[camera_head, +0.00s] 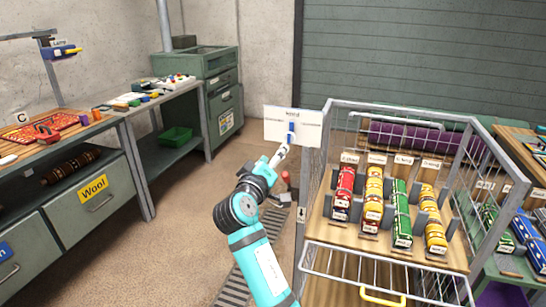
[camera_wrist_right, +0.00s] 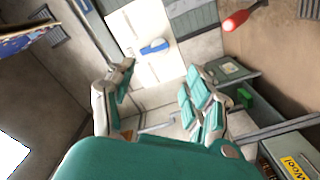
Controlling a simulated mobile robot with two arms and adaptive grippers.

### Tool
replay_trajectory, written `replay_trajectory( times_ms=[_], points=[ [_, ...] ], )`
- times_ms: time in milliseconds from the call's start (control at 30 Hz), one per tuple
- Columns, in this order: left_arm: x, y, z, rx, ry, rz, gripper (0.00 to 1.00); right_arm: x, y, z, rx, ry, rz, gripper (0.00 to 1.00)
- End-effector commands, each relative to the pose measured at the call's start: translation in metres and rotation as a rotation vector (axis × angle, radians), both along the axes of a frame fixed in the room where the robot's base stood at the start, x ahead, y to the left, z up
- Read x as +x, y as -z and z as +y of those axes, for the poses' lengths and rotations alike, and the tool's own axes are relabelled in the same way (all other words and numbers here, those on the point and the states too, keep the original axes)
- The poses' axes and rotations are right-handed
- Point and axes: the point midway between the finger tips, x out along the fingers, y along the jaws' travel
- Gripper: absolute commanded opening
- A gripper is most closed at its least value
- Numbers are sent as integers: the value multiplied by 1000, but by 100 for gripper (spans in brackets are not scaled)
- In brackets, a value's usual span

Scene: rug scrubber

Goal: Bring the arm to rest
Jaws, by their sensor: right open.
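My right arm, teal and grey, reaches up from the bottom of the head view. Its gripper (camera_head: 281,155) is in front of the white sign board (camera_head: 308,128), just below a blue item (camera_head: 291,133) on the board. In the right wrist view the gripper's two fingers (camera_wrist_right: 155,95) stand wide apart with nothing between them. The white board (camera_wrist_right: 142,28) and its blue item (camera_wrist_right: 155,47) are beyond the fingertips, apart from them. My left gripper is in neither view.
A wire-sided cart (camera_head: 325,190) with several coloured rolls stands close on the right of my arm. A red knob (camera_head: 285,175) is beside the arm; it also shows in the wrist view (camera_wrist_right: 237,20). Workbenches with drawers (camera_head: 95,195) line the left.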

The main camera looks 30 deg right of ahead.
Motion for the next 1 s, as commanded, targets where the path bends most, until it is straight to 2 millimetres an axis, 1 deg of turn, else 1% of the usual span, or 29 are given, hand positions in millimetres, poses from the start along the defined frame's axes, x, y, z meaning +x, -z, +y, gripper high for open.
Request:
replay_trajectory(
  times_ms=[200, 267, 333, 367, 467, 500, 567, 600, 667, 700, 767, 800, 867, 900, 967, 1000],
  points=[
    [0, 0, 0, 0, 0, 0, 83, 0, 0, 0, 0, 0, 0, 54],
    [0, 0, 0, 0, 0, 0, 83, 2, 4, 0, 0, -5, 6, 54],
    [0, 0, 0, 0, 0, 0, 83, 7, 17, 4, 2, -25, 29, 54],
    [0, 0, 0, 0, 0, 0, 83, 10, 27, 6, 5, -40, 46, 54],
    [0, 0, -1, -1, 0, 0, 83, 24, 78, 18, 20, -112, 130, 54],
    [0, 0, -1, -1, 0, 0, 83, 29, 104, 24, 31, -148, 171, 54],
    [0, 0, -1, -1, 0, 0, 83, 33, 150, 34, 56, -204, 237, 54],
    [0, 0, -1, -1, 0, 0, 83, 34, 180, 41, 76, -241, 280, 54],
    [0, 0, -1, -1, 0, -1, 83, 31, 226, 51, 111, -291, 342, 54],
    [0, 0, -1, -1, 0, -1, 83, 27, 256, 58, 136, -322, 382, 54],
    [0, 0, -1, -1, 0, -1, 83, 17, 300, 66, 178, -363, 440, 54],
    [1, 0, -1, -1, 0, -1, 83, 8, 330, 72, 208, -388, 478, 54],
    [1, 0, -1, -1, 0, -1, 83, -9, 372, 80, 254, -420, 532, 54],
    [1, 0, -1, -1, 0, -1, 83, -22, 400, 85, 289, -439, 568, 54],
    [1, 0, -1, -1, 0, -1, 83, -44, 440, 92, 342, -462, 619, 54],
    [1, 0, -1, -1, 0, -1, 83, -61, 466, 96, 378, -474, 651, 54]
  ],
)
